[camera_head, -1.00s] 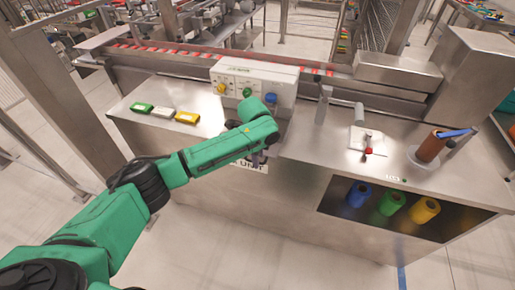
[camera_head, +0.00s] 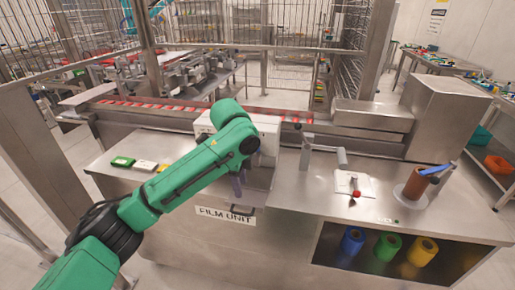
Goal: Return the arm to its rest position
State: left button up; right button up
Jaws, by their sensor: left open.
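My green left arm reaches in from the lower left, over the front of the steel film unit (camera_head: 310,195). Its wrist is in front of the white control box (camera_head: 268,130) and hides most of that box, including its buttons. My left gripper (camera_head: 238,186) hangs below the wrist, small and partly hidden, above the "FILM UNIT" label near the front edge. It is open, and I see nothing held in it. My right gripper is not in view.
Green, white and yellow boxes (camera_head: 145,165) lie on the left counter, the yellow one partly hidden by my arm. A brown roll (camera_head: 414,184) stands at the right. Blue, green and yellow rolls (camera_head: 387,246) sit in the front opening. A conveyor runs behind.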

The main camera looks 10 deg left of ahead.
pick_arm(q)
jog(key=s+d+f+n+h, duration=0.2)
jog(key=s+f+n, duration=0.15)
jog(key=f, duration=0.25)
jog(key=s+d+f+n+h, duration=0.1)
jog(key=s+d+f+n, duration=0.1)
jog(key=s+d+f, duration=0.3)
jog(key=s+a+f+n+y, duration=0.1)
jog(key=s+a+f+n, duration=0.25)
jog(key=s+a, duration=0.2)
jog(key=s+a+f+n+t+y, duration=0.1)
jog(key=s+a+f+n, duration=0.1)
jog(key=s+a+n, duration=0.3)
jog(key=s+a+f+n+y, duration=0.1)
jog(key=s+a+f+n, duration=0.25)
jog(key=a, duration=0.35)
notch_tip(320, 180, down, 21)
jog(key=s, duration=0.2)
jog(key=s+a+f+g+b, duration=0.1)
jog(key=s+a+f+g, duration=0.1)
jog(key=s+f, duration=1.5)
jog(key=shift+s+a+m, duration=0.4)
jog(key=shift+m, duration=0.05)
